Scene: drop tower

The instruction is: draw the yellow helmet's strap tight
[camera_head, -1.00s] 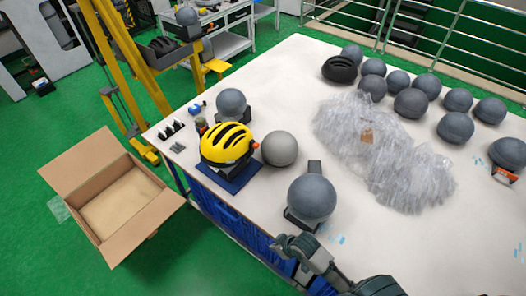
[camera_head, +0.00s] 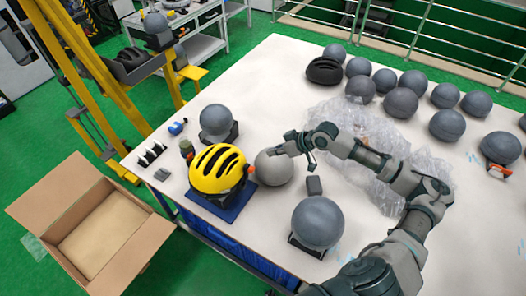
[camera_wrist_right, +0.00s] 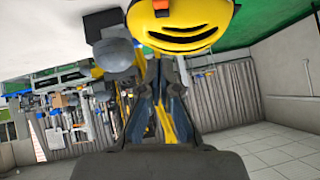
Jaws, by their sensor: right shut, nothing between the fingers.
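The yellow helmet (camera_head: 217,168) with black vents sits on a blue pad (camera_head: 236,208) at the table's near left corner. An orange piece shows at its right side. In the wrist view the helmet (camera_wrist_right: 195,22) fills the top, with an orange piece at its edge. I cannot make out the strap in either view. My right gripper (camera_head: 284,149) is shut and empty, right of the helmet and in front of part of a plain grey ball (camera_head: 272,170). In the wrist view its fingers (camera_wrist_right: 162,72) point up towards the helmet. My left gripper is not in view.
Another (camera_head: 215,120) stands behind the helmet. Clear plastic wrap (camera_head: 335,112) lies mid-table, with several grey balls (camera_head: 401,103) beyond. An open carton (camera_head: 60,195) and yellow frame (camera_head: 75,60) stand left.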

